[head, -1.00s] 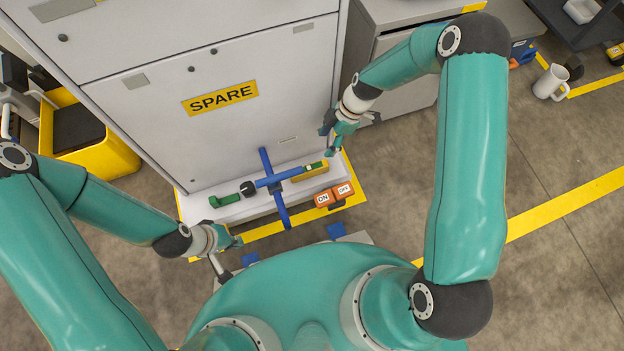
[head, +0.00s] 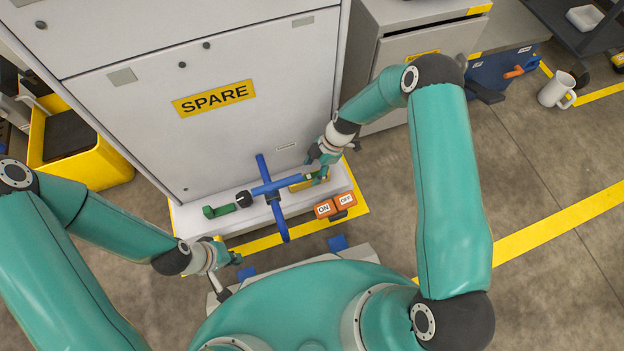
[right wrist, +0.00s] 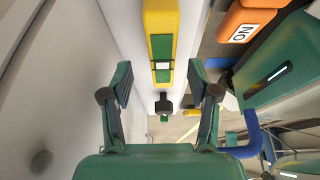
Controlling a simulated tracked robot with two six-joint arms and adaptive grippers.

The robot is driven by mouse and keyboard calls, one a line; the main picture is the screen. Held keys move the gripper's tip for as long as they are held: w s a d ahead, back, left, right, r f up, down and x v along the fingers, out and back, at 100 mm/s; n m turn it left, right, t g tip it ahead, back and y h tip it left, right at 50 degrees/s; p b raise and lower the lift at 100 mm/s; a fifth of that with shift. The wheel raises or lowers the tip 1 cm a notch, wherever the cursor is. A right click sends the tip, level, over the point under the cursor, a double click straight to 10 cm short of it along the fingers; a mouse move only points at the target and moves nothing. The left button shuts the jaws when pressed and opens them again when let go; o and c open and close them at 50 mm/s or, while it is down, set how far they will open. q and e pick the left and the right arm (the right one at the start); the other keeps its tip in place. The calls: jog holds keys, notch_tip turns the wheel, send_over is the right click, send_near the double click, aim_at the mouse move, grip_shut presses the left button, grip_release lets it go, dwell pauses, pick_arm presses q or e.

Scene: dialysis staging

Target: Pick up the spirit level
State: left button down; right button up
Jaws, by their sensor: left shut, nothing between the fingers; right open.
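The spirit level (head: 298,186) is a yellow bar with a green face, lying on the white ledge at the foot of the SPARE cabinet. In the right wrist view the spirit level (right wrist: 160,38) lies ahead, in line with the gap between the fingers. My right gripper (head: 317,178) is open at its right end and hides part of it; the right wrist view shows the spread fingers (right wrist: 159,82) with nothing clamped. Whether they touch the level I cannot tell. My left gripper (head: 236,258) is shut and empty in front of the ledge's left part.
A blue cross-shaped handle (head: 278,215) stands close to the level's left end. A green and black item (head: 222,210) is further left on the ledge. An orange ON/OFF block (head: 335,207) is in front on the right. The cabinet face (head: 200,140) rises just behind.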

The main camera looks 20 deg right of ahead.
jog(key=b+x, duration=0.2)
jog(key=x, duration=0.2)
jog(key=shift+s+f, duration=0.1)
jog(key=shift+f, duration=0.15)
jog(key=shift+a+f, duration=0.15)
jog(key=shift+f, duration=0.15)
grip_shut()
jog(key=shift+r, duration=0.25)
